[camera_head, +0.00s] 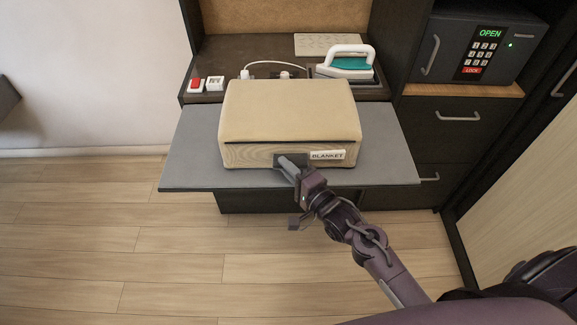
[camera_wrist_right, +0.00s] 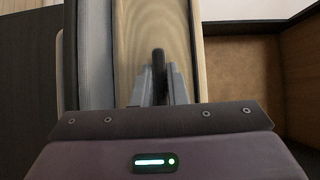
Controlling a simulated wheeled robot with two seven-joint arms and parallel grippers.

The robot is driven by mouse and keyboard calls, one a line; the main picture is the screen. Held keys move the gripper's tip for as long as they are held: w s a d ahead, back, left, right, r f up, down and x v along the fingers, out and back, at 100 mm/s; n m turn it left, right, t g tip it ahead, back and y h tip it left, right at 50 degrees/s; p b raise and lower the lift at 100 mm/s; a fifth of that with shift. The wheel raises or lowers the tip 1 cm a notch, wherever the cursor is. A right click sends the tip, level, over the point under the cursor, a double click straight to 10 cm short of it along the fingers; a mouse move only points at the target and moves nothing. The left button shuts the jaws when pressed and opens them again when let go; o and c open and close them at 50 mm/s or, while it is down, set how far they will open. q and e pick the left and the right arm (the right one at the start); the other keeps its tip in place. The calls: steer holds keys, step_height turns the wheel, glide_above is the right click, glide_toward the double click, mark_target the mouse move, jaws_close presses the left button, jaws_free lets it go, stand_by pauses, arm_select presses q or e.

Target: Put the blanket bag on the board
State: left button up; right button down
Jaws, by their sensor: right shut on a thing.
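The blanket bag (camera_head: 290,110) is a beige, boxy bag with a white BLANKET label on its front. In the head view it sits on the grey board (camera_head: 190,160), near its middle, with bare board to its left and right. My right gripper (camera_head: 290,165) is at the bag's front face, left of the label, shut on a dark patch there that looks like the handle. In the right wrist view the fingers (camera_wrist_right: 160,85) are close together against the bag's side (camera_wrist_right: 135,40). The exact grip is partly hidden. My left gripper is not in view.
Behind the board, a dark counter (camera_head: 225,55) holds an iron (camera_head: 346,64) on the right and a red switch (camera_head: 196,84) on the left. A safe (camera_head: 470,48) stands on the right above drawers (camera_head: 455,118). Wooden floor (camera_head: 80,230) is clear in front and left.

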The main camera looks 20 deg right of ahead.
steer(key=shift+w+r, duration=0.1)
steer(key=shift+r, duration=0.1)
steer(key=c, duration=1.4)
jaws_free()
steer(key=shift+o, duration=0.2)
steer(key=shift+f, duration=0.3)
steer(key=b+v, duration=0.2)
steer(key=v, duration=0.6)
steer(key=s+d+f+n+g+h, duration=0.2)
steer(key=s+f+n+g, duration=0.15)
steer(key=f, duration=1.15)
steer(key=s+d+f+n+g+h, duration=0.1)
steer(key=s+f+n+g+h, duration=0.3)
steer(key=f, duration=1.1)
steer(key=s+d+f+n+g, duration=0.1)
steer(key=s+f+n+g, duration=0.3)
steer(key=s+f, duration=0.5)
steer(key=s+d+f+n+g, duration=0.1)
steer(key=s+f+n+g, duration=0.3)
steer(key=s+f, duration=0.6)
steer(key=s, duration=0.8)
steer(key=shift+s+d+h, duration=0.25)
steer(key=shift+s+h, duration=0.05)
steer(key=shift+h, duration=0.1)
steer(key=shift+f, duration=0.1)
